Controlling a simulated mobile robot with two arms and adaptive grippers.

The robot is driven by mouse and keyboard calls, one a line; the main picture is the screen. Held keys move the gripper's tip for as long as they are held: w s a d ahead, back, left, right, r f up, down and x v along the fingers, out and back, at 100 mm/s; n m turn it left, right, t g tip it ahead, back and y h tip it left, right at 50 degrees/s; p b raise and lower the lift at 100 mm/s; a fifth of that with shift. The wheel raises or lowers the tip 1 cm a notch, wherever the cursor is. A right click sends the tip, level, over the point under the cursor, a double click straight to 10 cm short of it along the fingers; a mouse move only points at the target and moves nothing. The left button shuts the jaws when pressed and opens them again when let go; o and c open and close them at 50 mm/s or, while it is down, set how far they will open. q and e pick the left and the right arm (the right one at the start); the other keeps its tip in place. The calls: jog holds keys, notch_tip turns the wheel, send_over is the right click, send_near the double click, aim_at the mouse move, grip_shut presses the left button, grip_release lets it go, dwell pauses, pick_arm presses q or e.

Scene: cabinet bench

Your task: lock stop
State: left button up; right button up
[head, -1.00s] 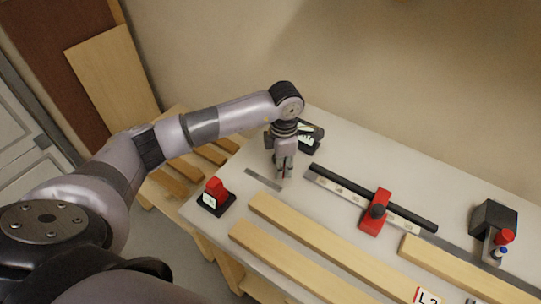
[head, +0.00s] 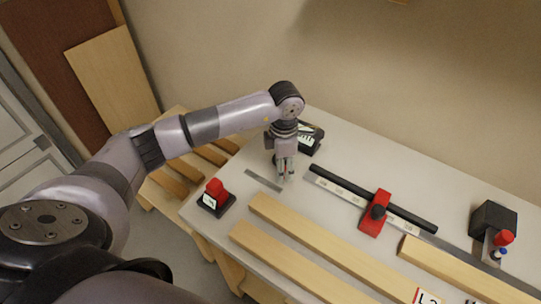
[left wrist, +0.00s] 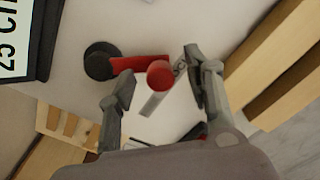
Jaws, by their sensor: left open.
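The stop is a red block (head: 375,213) with a black knob (head: 377,211), sitting across the scale rail (head: 340,189) on the bench. A red lever (left wrist: 138,65) with a round red knob (left wrist: 159,75) and a black round base (left wrist: 100,60) shows there, the knob between the fingers. I cannot tell whether they touch it. The gripper mostly hides this lever in the head view. My right gripper is not in view.
A black display (head: 309,139) stands behind my left gripper; it also shows in the left wrist view (left wrist: 42,40). A small red-topped black box (head: 215,198) sits at the bench's left. Timber strips (head: 320,240) lie in front. A black block (head: 494,219) stands right.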

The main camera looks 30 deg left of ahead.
pick_arm(q)
jog(key=shift+r+p, duration=2.15)
jog(key=shift+r, duration=2.25)
jog(key=shift+s+f, duration=0.1)
jog(key=shift+f, duration=0.05)
